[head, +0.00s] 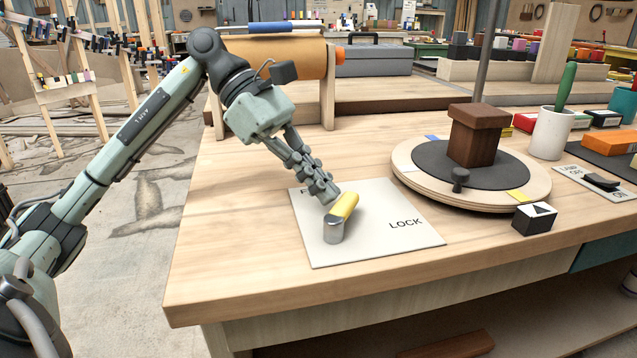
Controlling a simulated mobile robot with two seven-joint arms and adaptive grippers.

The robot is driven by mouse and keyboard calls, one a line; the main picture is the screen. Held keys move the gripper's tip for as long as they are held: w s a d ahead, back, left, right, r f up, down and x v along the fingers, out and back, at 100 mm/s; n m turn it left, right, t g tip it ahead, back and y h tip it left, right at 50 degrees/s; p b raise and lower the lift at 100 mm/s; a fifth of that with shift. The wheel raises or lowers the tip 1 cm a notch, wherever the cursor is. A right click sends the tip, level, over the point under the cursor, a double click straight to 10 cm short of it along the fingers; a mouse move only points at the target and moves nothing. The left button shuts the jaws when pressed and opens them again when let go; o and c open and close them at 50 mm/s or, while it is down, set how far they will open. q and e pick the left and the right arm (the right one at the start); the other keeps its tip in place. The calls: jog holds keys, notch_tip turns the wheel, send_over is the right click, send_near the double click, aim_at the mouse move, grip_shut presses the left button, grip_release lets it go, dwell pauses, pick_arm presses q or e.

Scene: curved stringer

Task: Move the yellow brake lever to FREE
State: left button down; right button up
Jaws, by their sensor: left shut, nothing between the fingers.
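The brake lever has a yellow handle (345,206) and a grey metal pivot end (334,231). It sits on a pale square plate (370,245) on the workbench. The handle points away from me and slightly right, toward the plate's far edge. The word LOCK (405,223) is printed at the plate's right. Another label at the far left corner is mostly hidden behind my gripper; only its first stroke shows. My left gripper (330,197) is shut and empty, its fingertips low at the left side of the yellow handle. I cannot tell whether they touch it. My right gripper is out of view.
A round turntable (540,190) with a brown block (476,135) stands right of the plate. A black-and-white block (534,218) and a white cup (551,133) are near it. An orange roll (275,70) on a wooden stand is behind my arm. The bench's front left is clear.

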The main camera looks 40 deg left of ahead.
aim_at(359, 194)
pick_arm(q)
jog(key=shift+w+d, duration=0.25)
jog(key=shift+w, duration=0.1)
jog(key=shift+w+d, duration=0.1)
jog(key=shift+d, duration=0.05)
jog(key=shift+w+d, duration=0.4)
jog(key=shift+d, duration=0.15)
jog(key=shift+w+d, duration=0.25)
jog(key=shift+d, duration=0.65)
jog(key=shift+w+d, duration=0.1)
jog(key=shift+d, duration=0.55)
